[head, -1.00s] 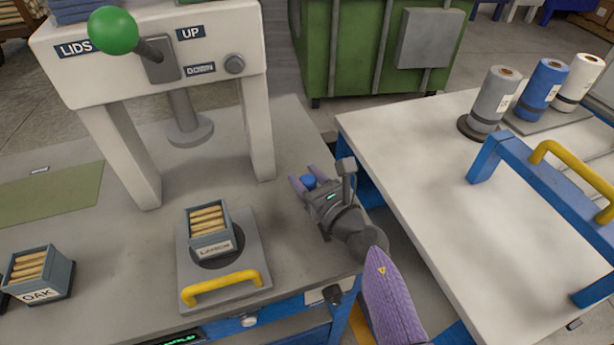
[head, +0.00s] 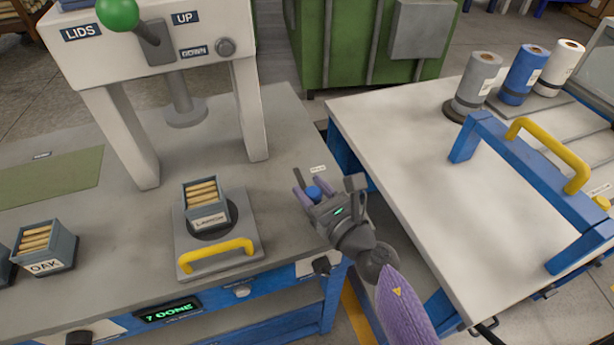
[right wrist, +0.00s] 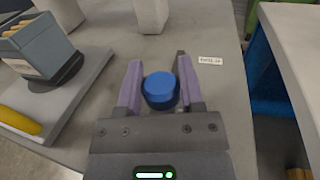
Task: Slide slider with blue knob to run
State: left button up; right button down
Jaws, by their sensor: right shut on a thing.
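The blue knob (head: 313,192) is on the grey bench near its right edge. It sits between the fingers of my right gripper (head: 312,185), which is shut on it. In the right wrist view the knob (right wrist: 160,91) is held between the purple fingers (right wrist: 157,85). The slider's track under the knob is hidden by the gripper. A small white label (head: 318,169) lies just beyond the fingers; its text is too small to read surely. My left gripper is not in view.
A press (head: 155,70) with a green-balled lever stands at left. A grey plate with a yellow handle (head: 217,254) holds a box of wooden pieces (head: 207,206). Another box reads OAK (head: 45,250). A white-topped table (head: 400,150) stands right, across a gap.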

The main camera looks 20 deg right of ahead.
jog(key=shift+s, duration=0.2)
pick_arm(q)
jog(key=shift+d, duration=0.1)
pick_arm(e)
jog(key=shift+f, duration=0.1)
jog(key=c, duration=0.6)
grip_release()
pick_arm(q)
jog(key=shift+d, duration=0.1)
pick_arm(e)
jog(key=o, duration=0.4)
jog(key=shift+s, duration=0.1)
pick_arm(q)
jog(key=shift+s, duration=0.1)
pick_arm(e)
jog(key=shift+s, duration=0.1)
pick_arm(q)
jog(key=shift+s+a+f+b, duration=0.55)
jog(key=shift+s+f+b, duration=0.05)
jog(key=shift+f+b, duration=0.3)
pick_arm(e)
jog(key=v, duration=0.9)
jog(key=shift+s+d, duration=0.15)
jog(key=shift+s, duration=0.25)
